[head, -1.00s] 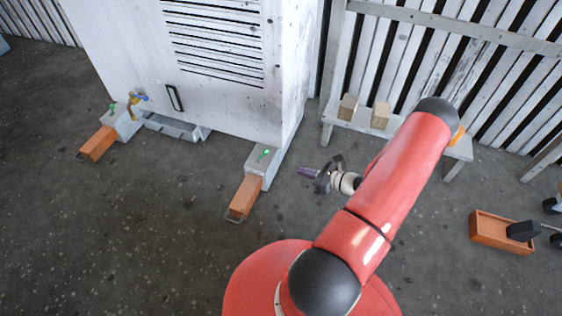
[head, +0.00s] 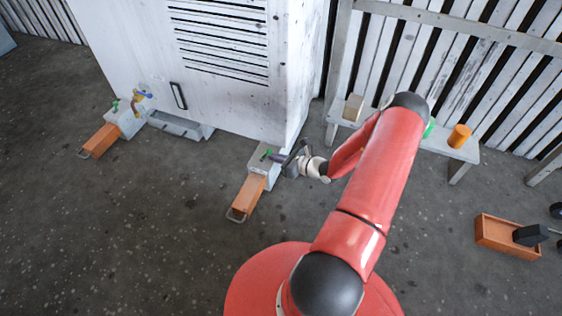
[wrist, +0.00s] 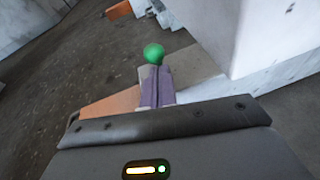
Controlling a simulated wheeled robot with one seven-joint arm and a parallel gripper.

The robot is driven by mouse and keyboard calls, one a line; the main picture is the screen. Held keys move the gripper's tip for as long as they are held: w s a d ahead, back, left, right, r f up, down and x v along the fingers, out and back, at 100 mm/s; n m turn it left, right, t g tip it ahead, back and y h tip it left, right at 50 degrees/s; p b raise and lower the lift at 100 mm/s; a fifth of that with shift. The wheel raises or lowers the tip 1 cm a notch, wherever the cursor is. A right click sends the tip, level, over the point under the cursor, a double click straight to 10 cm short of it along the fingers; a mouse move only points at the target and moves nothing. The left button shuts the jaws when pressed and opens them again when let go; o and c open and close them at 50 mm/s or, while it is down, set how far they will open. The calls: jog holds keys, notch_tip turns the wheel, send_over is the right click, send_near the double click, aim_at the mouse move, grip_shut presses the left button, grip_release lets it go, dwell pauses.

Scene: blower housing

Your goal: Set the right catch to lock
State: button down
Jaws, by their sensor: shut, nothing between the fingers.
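The right catch has a green lever (head: 266,154) on a grey block (head: 260,166) at the housing's right front corner. An orange bar with a wire handle (head: 245,198) extends forward from that block. My gripper (head: 276,157) is shut and empty, its fingertips at the right side of the catch. In the wrist view, the green knob (wrist: 153,53) appears just past the tips of my closed purple fingers (wrist: 156,84). I cannot tell whether they touch it. The fingers hide the lower part of the lever.
The white housing (head: 230,95) rises close behind the catch. A second catch (head: 115,105) with another orange bar (head: 101,141) is at the left. A bench (head: 457,151) with an orange cylinder (head: 459,136) is at the right. An orange box (head: 492,236) lies on the floor.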

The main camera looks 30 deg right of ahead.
jog(key=shift+r, duration=0.1)
dwell(0.3)
jog(key=shift+w+a+r+g+p, duration=0.1)
jog(key=shift+g+p, duration=0.3)
jog(key=shift+p, duration=0.1)
jog(key=shift+r+h, duration=0.15)
jog(key=shift+h, duration=0.15)
jog(key=g+p, duration=0.1)
jog(key=w+a+r+g+h+p, duration=0.1)
jog(key=p, duration=0.1)
jog(key=shift+w+r, duration=0.1)
jog(key=shift+r, duration=0.2)
jog(key=g+h, duration=0.1)
jog(key=w+a+g+h+p, duration=0.1)
jog(key=w+g+h, duration=0.1)
jog(key=g, duration=0.1)
jog(key=shift+a+r+n, duration=0.25)
jog(key=shift+r+n, duration=0.15)
jog(key=shift+s+d+f, duration=0.15)
